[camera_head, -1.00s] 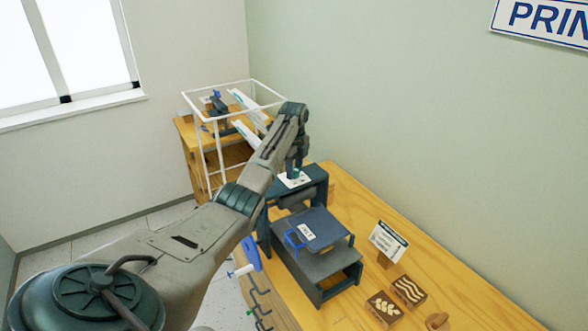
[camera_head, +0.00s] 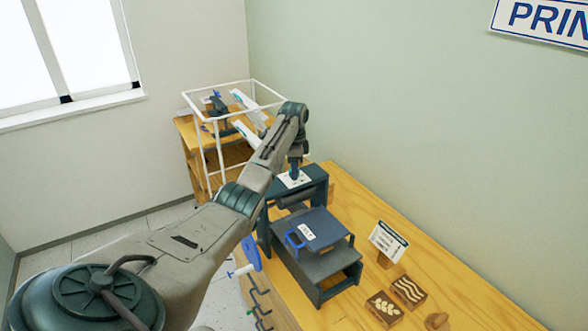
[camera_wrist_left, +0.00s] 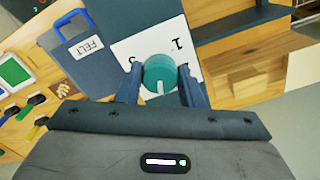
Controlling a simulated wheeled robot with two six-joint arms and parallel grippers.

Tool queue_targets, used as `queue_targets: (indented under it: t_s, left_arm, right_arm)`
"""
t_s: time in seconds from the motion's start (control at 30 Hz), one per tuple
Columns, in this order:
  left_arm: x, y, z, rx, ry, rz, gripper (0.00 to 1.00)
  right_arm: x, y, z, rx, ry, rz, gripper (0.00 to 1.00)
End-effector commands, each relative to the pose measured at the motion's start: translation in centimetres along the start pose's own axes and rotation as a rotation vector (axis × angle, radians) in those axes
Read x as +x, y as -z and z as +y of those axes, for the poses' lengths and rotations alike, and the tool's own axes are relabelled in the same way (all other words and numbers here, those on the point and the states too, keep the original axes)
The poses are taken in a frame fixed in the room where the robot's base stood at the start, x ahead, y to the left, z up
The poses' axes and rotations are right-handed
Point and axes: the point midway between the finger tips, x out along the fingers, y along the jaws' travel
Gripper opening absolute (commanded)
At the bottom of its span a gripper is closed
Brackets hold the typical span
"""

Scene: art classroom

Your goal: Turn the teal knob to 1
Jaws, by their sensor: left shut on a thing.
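The teal knob (camera_wrist_left: 158,70) sits on a white dial card (camera_wrist_left: 128,46) on top of the dark blue press frame (camera_head: 313,174). In the left wrist view its white pointer line faces the gripper's palm, away from the printed 1 (camera_wrist_left: 178,44). Other marks on the card are partly covered. My left gripper (camera_wrist_left: 160,86) is shut on the knob, one finger on each side. In the head view the left gripper (camera_head: 294,172) points down over the card (camera_head: 283,181) and hides the knob. My right gripper is not in view.
Below the press frame lies a plate labelled FELT (camera_head: 318,230) with a blue handle (camera_head: 293,239). A sign (camera_head: 388,241) and carved blocks (camera_head: 408,291) stand on the wooden table to the right. A white-framed rack (camera_head: 205,165) stands behind. The wall runs along the right.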

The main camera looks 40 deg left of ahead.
Motion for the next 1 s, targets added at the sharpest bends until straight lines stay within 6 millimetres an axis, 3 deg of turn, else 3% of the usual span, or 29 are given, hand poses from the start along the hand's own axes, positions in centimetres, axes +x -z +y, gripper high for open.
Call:
queue_targets:
  t_s: [0.03, 1.0]
  left_arm:
    - [-0.71, 0.01, -0.33, -0.045, 0.014, 0.006, 0.11]
    - [-0.69, 0.02, -0.31, -0.966, 0.010, 0.012, 0.11]
  right_arm:
    - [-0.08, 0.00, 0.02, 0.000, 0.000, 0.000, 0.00]
    - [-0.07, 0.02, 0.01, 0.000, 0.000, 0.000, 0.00]
